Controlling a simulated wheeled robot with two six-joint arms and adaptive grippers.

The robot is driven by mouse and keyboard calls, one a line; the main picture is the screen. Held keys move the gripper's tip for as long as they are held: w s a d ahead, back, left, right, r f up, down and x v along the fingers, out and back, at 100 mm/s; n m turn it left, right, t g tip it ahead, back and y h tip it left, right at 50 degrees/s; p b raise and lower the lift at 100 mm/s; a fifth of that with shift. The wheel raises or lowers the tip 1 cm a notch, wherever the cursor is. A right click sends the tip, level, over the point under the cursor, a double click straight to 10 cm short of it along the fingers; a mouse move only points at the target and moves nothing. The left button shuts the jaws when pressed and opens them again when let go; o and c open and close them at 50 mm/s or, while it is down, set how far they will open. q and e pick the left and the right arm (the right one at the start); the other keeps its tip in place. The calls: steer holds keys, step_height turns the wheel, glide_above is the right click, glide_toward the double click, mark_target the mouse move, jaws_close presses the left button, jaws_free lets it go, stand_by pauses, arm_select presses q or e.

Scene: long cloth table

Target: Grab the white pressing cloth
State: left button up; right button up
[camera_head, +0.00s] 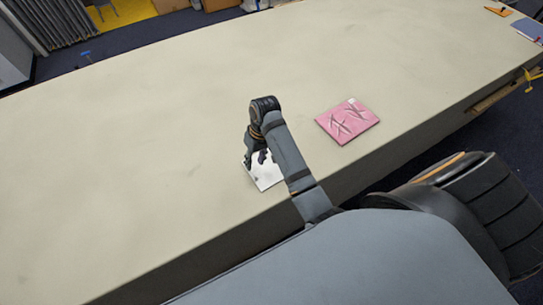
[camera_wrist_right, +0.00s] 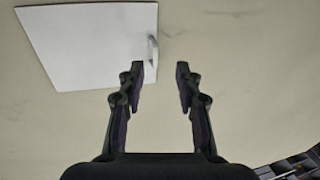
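The white pressing cloth (camera_head: 266,180) lies flat on the table, partly hidden by my right gripper and forearm in the head view. In the right wrist view the cloth (camera_wrist_right: 85,45) is a white sheet at the upper left, with a small raised tab (camera_wrist_right: 152,50) at its right edge. My right gripper (camera_wrist_right: 160,72) is open, its fingers apart with bare table between the tips. The tab shows just beyond the left fingertip; I cannot tell whether they touch. In the head view the right gripper (camera_head: 256,158) is over the cloth's far part. My left gripper is not in view.
A pink square with a printed pattern (camera_head: 347,121) lies on the table (camera_head: 130,140) to the right of my right arm. An orange item (camera_head: 497,11) and a blue flat item (camera_head: 528,29) lie at the far right. The table's left and middle are clear.

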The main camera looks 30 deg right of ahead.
mark_target(254, 169)
steer(key=f, duration=0.1)
steer(key=f+p, duration=0.1)
steer(key=w+f, duration=0.1)
steer(key=f, duration=0.1)
steer(key=shift+a, duration=0.25)
steer(key=p+x, duration=0.1)
steer(key=x, duration=0.1)
steer(key=shift+s+f, duration=0.15)
steer(key=shift+f, duration=0.7)
steer(key=c, duration=0.6)
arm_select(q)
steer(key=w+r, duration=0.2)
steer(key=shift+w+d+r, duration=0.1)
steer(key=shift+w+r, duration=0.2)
arm_select(e)
jaws_close()
